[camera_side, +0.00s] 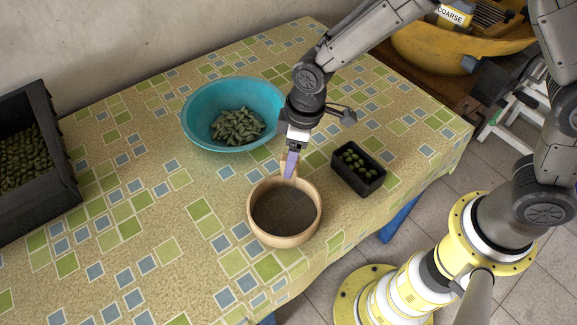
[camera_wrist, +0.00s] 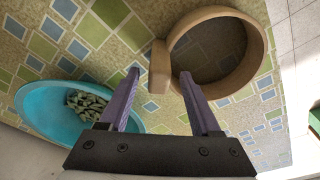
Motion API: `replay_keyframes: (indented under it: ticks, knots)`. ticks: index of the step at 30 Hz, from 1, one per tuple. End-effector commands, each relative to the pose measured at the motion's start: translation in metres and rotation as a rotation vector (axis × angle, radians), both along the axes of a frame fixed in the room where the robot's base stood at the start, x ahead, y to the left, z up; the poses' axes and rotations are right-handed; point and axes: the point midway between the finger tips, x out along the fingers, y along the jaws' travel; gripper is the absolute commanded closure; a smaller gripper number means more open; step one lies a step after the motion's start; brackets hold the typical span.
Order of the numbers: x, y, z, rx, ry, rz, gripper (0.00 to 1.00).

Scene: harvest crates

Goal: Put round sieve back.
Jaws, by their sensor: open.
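The round sieve (camera_side: 258,232) has a light wooden rim, a dark mesh and a short wooden handle. It lies flat on the patterned tablecloth near the table's front edge. My gripper (camera_side: 290,172) points down at the sieve's handle side. In the wrist view, my gripper (camera_wrist: 160,78) has its two purple fingers apart, with the sieve's handle (camera_wrist: 159,66) between or just beyond their tips. The sieve's rim (camera_wrist: 262,50) is beyond the fingers to the upper right. I cannot tell whether a finger touches the handle.
A turquoise bowl (camera_side: 195,128) of green pods stands behind the sieve; it also shows in the wrist view (camera_wrist: 35,103). A small black crate (camera_side: 368,186) of green fruit is to the right. A large dark crate (camera_side: 62,190) is at far left. Tablecloth left of the sieve is clear.

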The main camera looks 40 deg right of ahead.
Motion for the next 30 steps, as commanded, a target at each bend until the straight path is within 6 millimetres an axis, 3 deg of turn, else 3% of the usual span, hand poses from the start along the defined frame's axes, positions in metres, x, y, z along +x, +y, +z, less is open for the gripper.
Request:
replay_keyframes:
  ticks: [3,9,20,23,25,30]
  knots:
    - [-0.002,-0.003,0.025,0.002,-0.004,0.000,0.35]
    - [-0.005,-0.006,0.053,0.000,-0.001,0.000,0.35]
    - [-0.007,-0.009,0.066,0.001,-0.002,-0.005,0.35]
    - [-0.009,-0.023,0.081,0.010,-0.019,-0.043,0.35]
    - [-0.015,-0.042,0.101,0.022,-0.042,-0.094,0.35]
    - [-0.051,-0.107,0.158,0.060,-0.116,-0.283,0.35]
